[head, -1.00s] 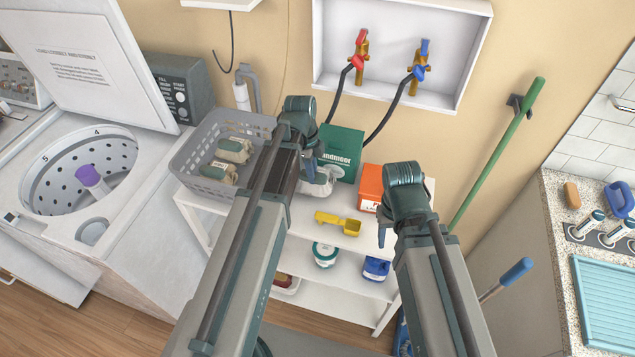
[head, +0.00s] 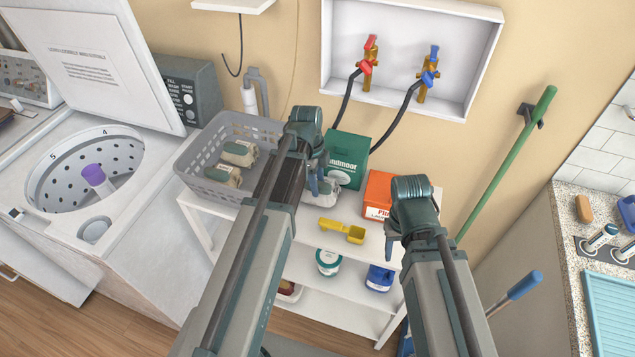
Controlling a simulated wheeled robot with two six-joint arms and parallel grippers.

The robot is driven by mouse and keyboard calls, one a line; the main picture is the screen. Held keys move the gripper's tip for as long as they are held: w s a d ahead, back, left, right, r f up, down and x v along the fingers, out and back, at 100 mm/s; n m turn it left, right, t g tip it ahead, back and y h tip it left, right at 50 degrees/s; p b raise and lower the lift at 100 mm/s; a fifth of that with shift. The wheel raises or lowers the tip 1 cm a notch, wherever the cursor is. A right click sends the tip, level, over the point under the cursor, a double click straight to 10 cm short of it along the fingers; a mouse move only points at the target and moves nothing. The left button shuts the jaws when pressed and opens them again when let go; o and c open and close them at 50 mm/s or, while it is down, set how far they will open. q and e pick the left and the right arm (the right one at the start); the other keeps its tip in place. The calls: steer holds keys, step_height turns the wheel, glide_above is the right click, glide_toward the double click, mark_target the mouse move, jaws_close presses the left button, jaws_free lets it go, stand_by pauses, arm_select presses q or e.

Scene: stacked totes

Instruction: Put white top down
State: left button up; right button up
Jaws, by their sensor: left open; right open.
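The washer's white top (head: 85,60) stands raised and leans back at the upper left. The white washer (head: 75,245) below it has its drum (head: 85,165) exposed, with a purple-capped agitator inside. My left gripper (head: 323,192) is open over the white shelf, right of the grey basket and well to the right of the white top. My own arm partly covers it. My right gripper (head: 389,243) is mostly hidden behind my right wrist, near the shelf's right end. Neither gripper touches the white top.
A grey basket (head: 205,188) with packages stands between the washer and my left arm. A green box (head: 345,160), an orange box (head: 378,190) and a yellow scoop (head: 341,230) are on the shelf (head: 300,247). A green-handled pole (head: 510,160) leans at the right.

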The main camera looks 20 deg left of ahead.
arm_select(q)
steer(key=shift+r, duration=0.1)
arm_select(e)
steer(key=shift+r, duration=0.1)
arm_select(q)
step_height(320, 180, up, 12)
steer(key=a+p, duration=0.2)
steer(key=p, duration=1)
arm_select(e)
step_height(320, 180, up, 12)
arm_select(q)
steer(key=s+d+n+y, duration=0.2)
steer(key=s+d+n, duration=1.2)
steer(key=s+d, duration=0.1)
steer(key=shift+n+y, duration=0.3)
steer(key=shift+n, duration=0.1)
arm_select(e)
steer(key=shift+o, duration=0.2)
